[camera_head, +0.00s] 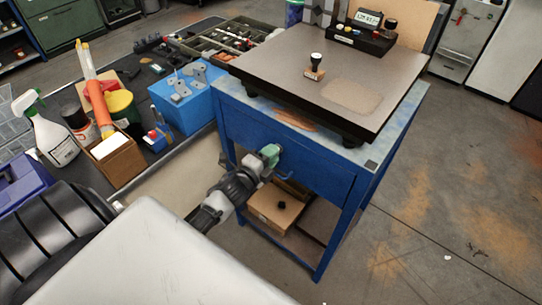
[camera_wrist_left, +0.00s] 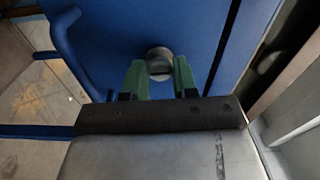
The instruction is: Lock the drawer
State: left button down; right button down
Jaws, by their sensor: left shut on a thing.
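The blue drawer (camera_head: 312,167) is in the front of the blue bench. It fills much of the left wrist view (camera_wrist_left: 120,30), where its front looks closed. A round silver lock (camera_wrist_left: 160,62) with a dark slot is on the blue front. My left gripper (camera_head: 272,154) reaches the drawer front, and its green fingers are on either side of the lock in the left wrist view (camera_wrist_left: 160,76). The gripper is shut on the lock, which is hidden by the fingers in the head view. My right gripper is not in view.
A blue handle (camera_wrist_left: 72,58) sticks out beside the lock. A dark surface plate (camera_head: 290,75) with a stamp (camera_head: 315,66) sits on the bench. A cardboard box (camera_head: 274,208) is on the lower shelf. A cluttered side bench is at left; the floor at right is open.

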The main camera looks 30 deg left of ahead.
pick_arm(q)
jog(key=shift+m, duration=0.4)
jog(key=c, duration=0.9)
grip_release()
jog(key=s, duration=0.3)
jog(key=s+b, duration=0.1)
jog(key=s, duration=0.6)
jog(key=shift+s+a+b, duration=0.3)
jog(key=shift+s+a, duration=0.1)
